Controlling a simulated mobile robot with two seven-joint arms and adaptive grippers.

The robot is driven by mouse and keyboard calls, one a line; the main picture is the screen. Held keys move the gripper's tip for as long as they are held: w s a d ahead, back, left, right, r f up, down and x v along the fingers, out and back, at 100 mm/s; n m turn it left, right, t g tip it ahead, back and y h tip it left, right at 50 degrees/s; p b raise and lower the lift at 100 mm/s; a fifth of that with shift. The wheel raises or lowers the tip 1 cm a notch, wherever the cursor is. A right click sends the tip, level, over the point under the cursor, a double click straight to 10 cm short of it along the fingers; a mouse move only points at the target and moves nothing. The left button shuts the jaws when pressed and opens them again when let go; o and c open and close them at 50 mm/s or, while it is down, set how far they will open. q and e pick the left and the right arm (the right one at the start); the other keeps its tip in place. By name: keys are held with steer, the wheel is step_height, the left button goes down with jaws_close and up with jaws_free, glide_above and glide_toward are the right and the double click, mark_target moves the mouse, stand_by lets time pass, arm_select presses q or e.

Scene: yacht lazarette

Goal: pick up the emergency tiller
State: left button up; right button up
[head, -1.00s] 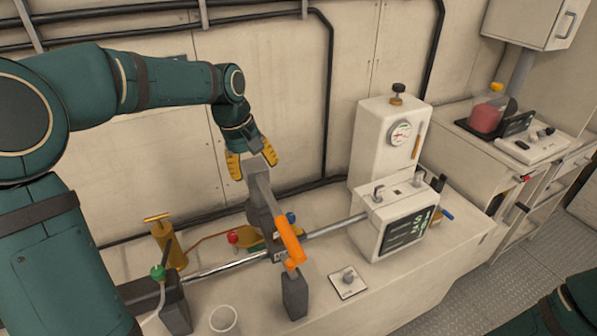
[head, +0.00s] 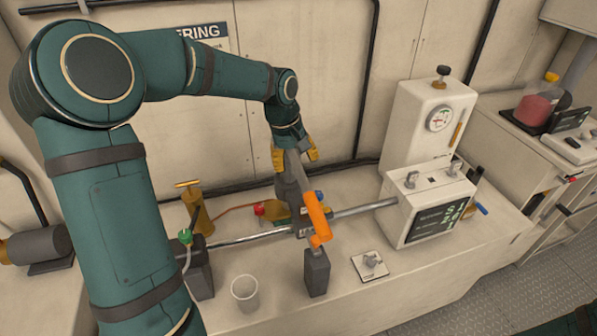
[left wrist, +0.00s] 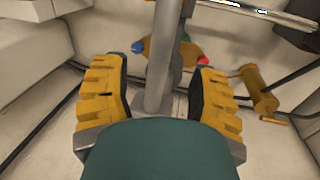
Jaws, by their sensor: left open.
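The emergency tiller appears to be the grey bar with an orange grip (head: 317,216), standing over the steering gear on the bench in the head view. Its grey bar (head: 291,182) rises toward my left gripper (head: 294,154). In the left wrist view the grey bar (left wrist: 158,75) runs between the two yellow fingers of my left gripper (left wrist: 158,95). Visible space lies on both sides of it, so the fingers are open around the bar and not clamped. The bar's near end is partly hidden by my wrist. My right gripper is out of view.
A horizontal steel rod (head: 245,241) passes behind the orange grip. A dark block (head: 316,273), a clear cup (head: 245,293) and a switch plate (head: 370,266) are in front. A yellow cylinder (head: 196,213) stands left; a white display box (head: 428,205) stands right.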

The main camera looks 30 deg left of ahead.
mark_target(298, 166)
arm_select(q)
steer(key=f, duration=0.2)
steer(key=w+f, duration=0.1)
steer(key=f, duration=0.1)
steer(key=shift+d, duration=0.1)
jaws_close()
steer(key=shift+r, duration=0.1)
steer(key=shift+r, duration=0.1)
